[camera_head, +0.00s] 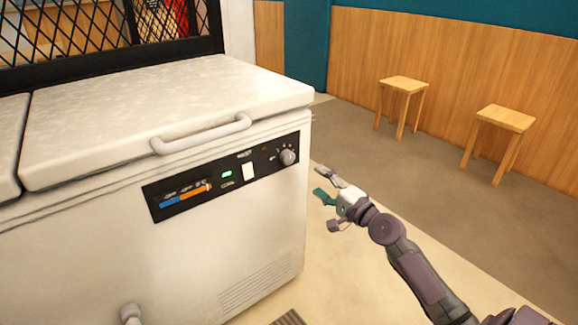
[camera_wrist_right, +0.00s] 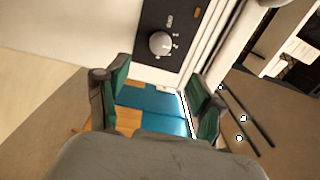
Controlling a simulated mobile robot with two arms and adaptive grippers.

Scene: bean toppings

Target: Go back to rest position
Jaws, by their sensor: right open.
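My right gripper (camera_head: 323,183) is open and empty, held in the air beside the right front corner of the white chest freezer (camera_head: 190,240). My right arm reaches up to it from the lower right. In the right wrist view the two green-padded fingers of the gripper (camera_wrist_right: 160,88) stand apart with nothing between them. My left gripper is not in view.
The freezer's lid (camera_head: 150,105) is closed, with a handle (camera_head: 200,135) at its front. A dark control panel (camera_head: 225,175) with a knob is on its front. Two wooden stools (camera_head: 403,85) (camera_head: 506,118) stand by the wood-panelled wall (camera_head: 450,60). Floor between freezer and stools is clear.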

